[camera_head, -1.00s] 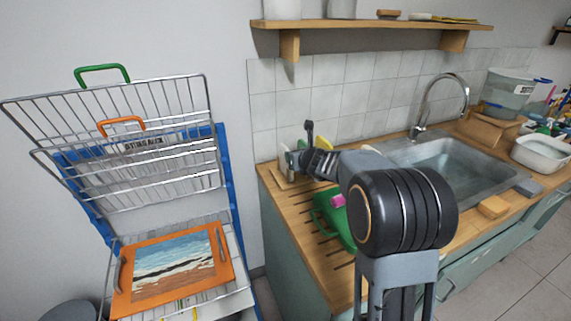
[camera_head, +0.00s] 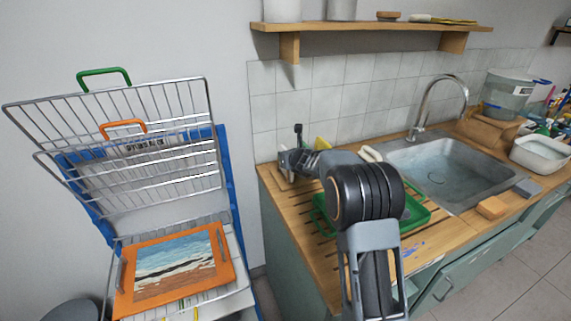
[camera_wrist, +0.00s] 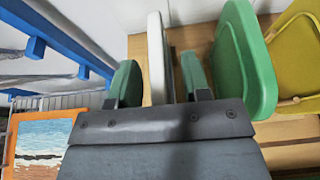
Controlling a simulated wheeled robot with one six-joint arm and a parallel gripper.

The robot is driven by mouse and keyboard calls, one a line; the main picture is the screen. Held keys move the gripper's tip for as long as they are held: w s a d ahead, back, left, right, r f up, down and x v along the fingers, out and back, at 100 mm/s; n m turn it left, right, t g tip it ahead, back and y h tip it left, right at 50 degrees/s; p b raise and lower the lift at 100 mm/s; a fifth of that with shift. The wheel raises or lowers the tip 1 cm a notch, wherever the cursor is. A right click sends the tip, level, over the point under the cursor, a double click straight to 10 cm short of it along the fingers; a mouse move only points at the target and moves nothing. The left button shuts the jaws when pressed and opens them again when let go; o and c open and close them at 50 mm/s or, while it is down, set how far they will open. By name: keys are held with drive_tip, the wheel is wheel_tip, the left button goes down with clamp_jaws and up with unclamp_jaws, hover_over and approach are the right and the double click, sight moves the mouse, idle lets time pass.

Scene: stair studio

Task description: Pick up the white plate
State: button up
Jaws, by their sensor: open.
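The white plate (camera_wrist: 156,58) stands on edge in the wrist view, seen nearly edge-on. My gripper (camera_wrist: 158,84) is open, with one green-padded finger on each side of the plate. The plate lies between the fingers; a gap shows on the right, and I cannot tell whether the left pad touches it.
A green plate (camera_wrist: 246,55) and a yellow plate (camera_wrist: 296,55) stand close to the right of the white one. A green tray (camera_head: 418,217) lies on the counter beside my arm. A wire rack (camera_head: 175,140) stands left of the counter. The sink (camera_head: 440,175) is at right.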

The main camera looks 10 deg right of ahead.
clamp_jaws()
idle(0.5)
wheel_tip(320, 180, up, 10)
drive_tip(key=p, duration=0.5)
